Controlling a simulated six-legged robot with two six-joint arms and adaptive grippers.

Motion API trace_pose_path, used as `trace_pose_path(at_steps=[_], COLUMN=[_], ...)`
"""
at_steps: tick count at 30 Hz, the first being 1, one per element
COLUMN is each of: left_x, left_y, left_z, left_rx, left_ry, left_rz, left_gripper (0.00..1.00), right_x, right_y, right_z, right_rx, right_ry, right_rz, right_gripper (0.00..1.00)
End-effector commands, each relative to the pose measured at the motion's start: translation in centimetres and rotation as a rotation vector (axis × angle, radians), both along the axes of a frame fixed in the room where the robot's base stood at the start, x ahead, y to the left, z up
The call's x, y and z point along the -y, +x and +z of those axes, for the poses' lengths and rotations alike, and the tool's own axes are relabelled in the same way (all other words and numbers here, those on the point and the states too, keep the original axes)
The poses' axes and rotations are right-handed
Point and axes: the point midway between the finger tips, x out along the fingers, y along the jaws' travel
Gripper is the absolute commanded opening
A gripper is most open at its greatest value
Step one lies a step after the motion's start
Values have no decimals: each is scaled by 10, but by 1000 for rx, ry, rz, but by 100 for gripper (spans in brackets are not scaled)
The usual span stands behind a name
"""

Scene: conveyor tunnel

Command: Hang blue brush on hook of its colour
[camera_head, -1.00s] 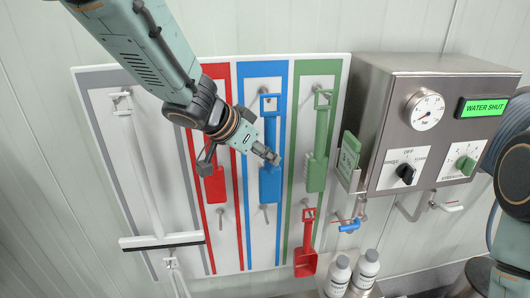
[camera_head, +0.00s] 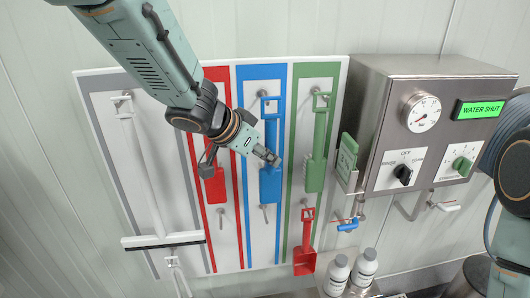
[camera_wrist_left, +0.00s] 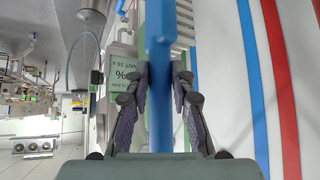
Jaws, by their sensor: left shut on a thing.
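The blue brush (camera_head: 270,184) is upright in front of the blue-framed panel (camera_head: 240,120), its loop handle (camera_head: 270,106) at the top near that panel's upper hook (camera_head: 262,93). I cannot tell whether the loop is around the hook. My left gripper (camera_head: 269,157) is shut on the brush's shaft. In the left wrist view the blue shaft (camera_wrist_left: 160,70) runs between the two finger pads, with pale bristles beyond. The fingers of my left gripper (camera_wrist_left: 160,105) press on it from both sides. My right gripper is out of view.
A red brush (camera_head: 214,187) hangs to the left and a green brush (camera_head: 315,175) to the right. A steel control box (camera_head: 380,120) juts out right of the board, above two white bottles.

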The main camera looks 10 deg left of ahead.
Motion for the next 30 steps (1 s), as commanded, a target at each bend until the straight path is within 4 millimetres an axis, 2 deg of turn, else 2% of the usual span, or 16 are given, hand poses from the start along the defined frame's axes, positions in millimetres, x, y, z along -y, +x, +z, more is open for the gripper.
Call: trace_pose_path(at_steps=[8,30], left_x=[0,-10], left_y=[1,24], left_z=[1,2], left_rx=[1,1], left_ry=[-1,-2], left_rz=[0,1], left_gripper=[0,0], right_x=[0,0], right_y=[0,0], right_z=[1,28], right_rx=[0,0], right_ry=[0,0], right_rz=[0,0], right_gripper=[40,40])
